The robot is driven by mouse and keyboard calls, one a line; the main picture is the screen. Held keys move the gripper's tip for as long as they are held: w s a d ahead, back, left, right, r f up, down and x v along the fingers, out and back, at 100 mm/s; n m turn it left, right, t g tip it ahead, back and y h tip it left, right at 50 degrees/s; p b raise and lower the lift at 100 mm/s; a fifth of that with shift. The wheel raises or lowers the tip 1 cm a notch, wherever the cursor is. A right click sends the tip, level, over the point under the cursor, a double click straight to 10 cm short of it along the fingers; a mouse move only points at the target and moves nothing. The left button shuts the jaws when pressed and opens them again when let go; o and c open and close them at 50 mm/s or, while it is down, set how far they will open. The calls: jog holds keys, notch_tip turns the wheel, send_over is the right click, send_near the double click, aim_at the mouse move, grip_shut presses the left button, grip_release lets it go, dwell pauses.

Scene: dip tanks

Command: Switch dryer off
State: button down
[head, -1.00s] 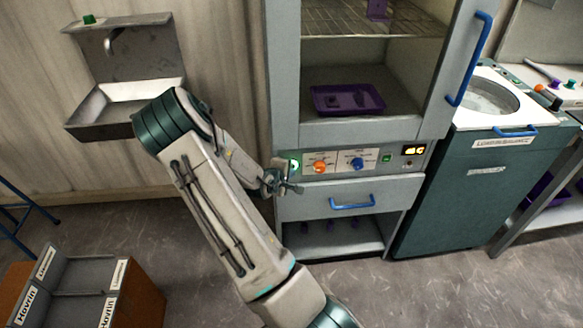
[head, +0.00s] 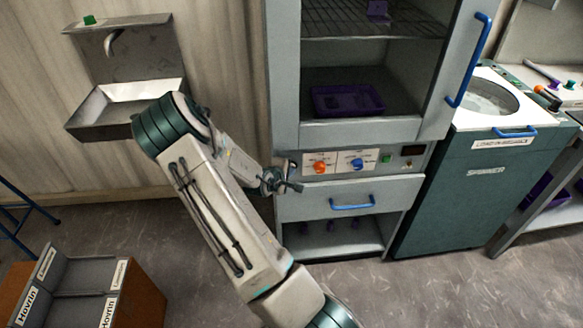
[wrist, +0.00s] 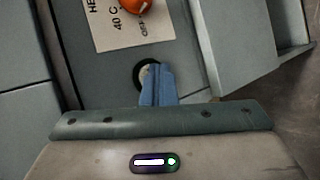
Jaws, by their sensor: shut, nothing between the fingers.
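The dryer (head: 285,90) is a grey cabinet with a glass-fronted chamber, a control panel (head: 338,162) below it and a dark display (head: 413,150). The chamber looks unlit. My gripper (head: 291,180) is at the left end of the panel. In the wrist view the blue fingers (wrist: 158,84) are shut and empty. Their tips lie over a round push button (wrist: 146,74) with a dark ring and a pale, unlit centre, partly hidden by them. I cannot tell whether they touch it. An orange knob (head: 319,167) sits to its right.
A blue knob (head: 357,164) and a small green lamp or button (head: 387,158) are farther right on the panel. A drawer with a blue handle (head: 352,203) is below. A purple tray (head: 347,99) sits inside the chamber. A teal spinner (head: 470,185) stands to the right, a sink (head: 125,108) to the left.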

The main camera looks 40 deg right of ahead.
dwell(0.4)
jog(key=shift+s+a, duration=0.25)
jog(key=shift+s, duration=0.1)
jog(key=s+a, duration=0.3)
jog(key=s, duration=0.2)
dwell(0.5)
jog(key=shift+a, duration=0.15)
